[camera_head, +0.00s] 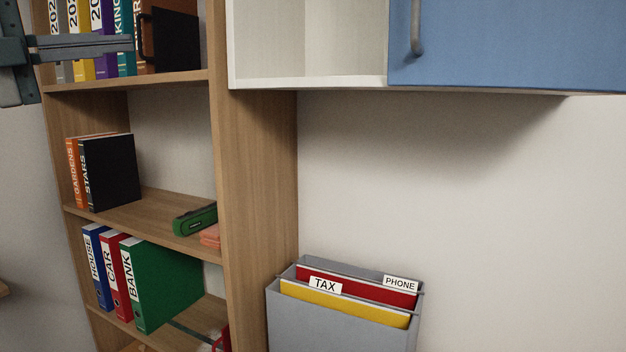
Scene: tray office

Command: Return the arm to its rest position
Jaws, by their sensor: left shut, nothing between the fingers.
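My left gripper (130,43) comes in at the upper left of the head view, with its grey fingers pointing right. The fingers are together and hold nothing. They are in front of the upper shelf's row of binders (104,66) and cover part of their spines. I cannot tell whether they touch the binders. My right gripper is not in view.
A wooden bookcase (236,190) holds books (110,172), a green stapler-like object (195,219) and lower binders (160,285). A grey file box (340,330) with TAX and PHONE folders stands right. A wall cabinet with a blue door (510,45) hangs above. Clear wall lies between.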

